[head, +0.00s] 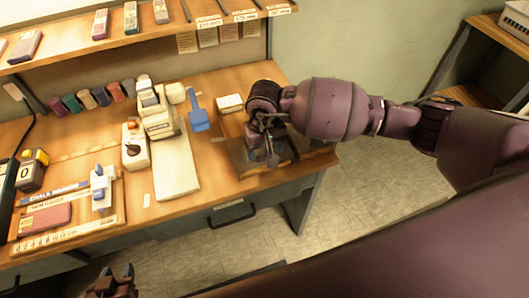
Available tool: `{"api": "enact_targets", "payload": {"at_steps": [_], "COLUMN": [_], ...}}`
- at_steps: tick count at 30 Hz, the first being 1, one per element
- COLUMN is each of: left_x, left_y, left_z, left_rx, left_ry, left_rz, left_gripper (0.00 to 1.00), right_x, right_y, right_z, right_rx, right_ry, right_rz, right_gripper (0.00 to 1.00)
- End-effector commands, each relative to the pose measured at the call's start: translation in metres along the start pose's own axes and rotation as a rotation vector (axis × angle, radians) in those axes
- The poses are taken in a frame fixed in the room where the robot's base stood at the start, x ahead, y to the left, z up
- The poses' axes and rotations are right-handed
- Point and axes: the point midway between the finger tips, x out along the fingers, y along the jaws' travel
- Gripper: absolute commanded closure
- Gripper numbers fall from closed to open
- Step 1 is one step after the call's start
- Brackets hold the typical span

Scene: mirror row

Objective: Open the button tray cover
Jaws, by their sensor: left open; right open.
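A low wooden tray (236,160), with what looks like a clear cover, sits near the right end of the workbench. It appears to be the button tray. My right gripper (269,143) is over it, open, with its fingers pointing down at the tray. The gripper and wrist hide much of the tray and its contents. I cannot tell whether the fingers touch the cover, or how far the cover is raised. My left gripper (117,271) is open and empty, low in the picture, in front of the bench and far from the tray.
The wooden workbench (215,88) carries a small pale box (230,103) behind the tray. A blue paddle-like tool (198,112), a pale machine (158,112) and a white board (176,168) stand left of it. A drawer handle (232,215) sticks out in front. A shelf hangs above.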

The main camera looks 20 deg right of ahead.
Motion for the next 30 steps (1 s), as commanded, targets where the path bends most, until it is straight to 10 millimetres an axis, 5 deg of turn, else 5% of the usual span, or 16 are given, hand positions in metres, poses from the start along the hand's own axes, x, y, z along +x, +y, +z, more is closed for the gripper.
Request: {"api": "enact_targets", "payload": {"at_steps": [6, 18, 30], "left_x": [-0.001, -0.003, -0.002], "left_y": [0.0, 0.0, 0.0], "left_z": [0.0, 0.006, 0.004], "left_rx": [0.0, -0.002, -0.001], "left_ry": [-0.002, -0.013, -0.01], "left_rz": [0.0, -0.002, -0.001], "left_gripper": [0.57, 0.57, 0.57], "right_x": [0.022, 0.028, 0.027], "right_y": [-0.001, -0.001, -0.001], "right_z": [0.0, 0.0, 0.0], "right_rx": [0.001, 0.0, 0.0], "right_ry": [0.0, 0.0, 0.0], "right_rz": [-0.002, -0.002, -0.002], "right_gripper": [0.28, 0.28, 0.89]}}
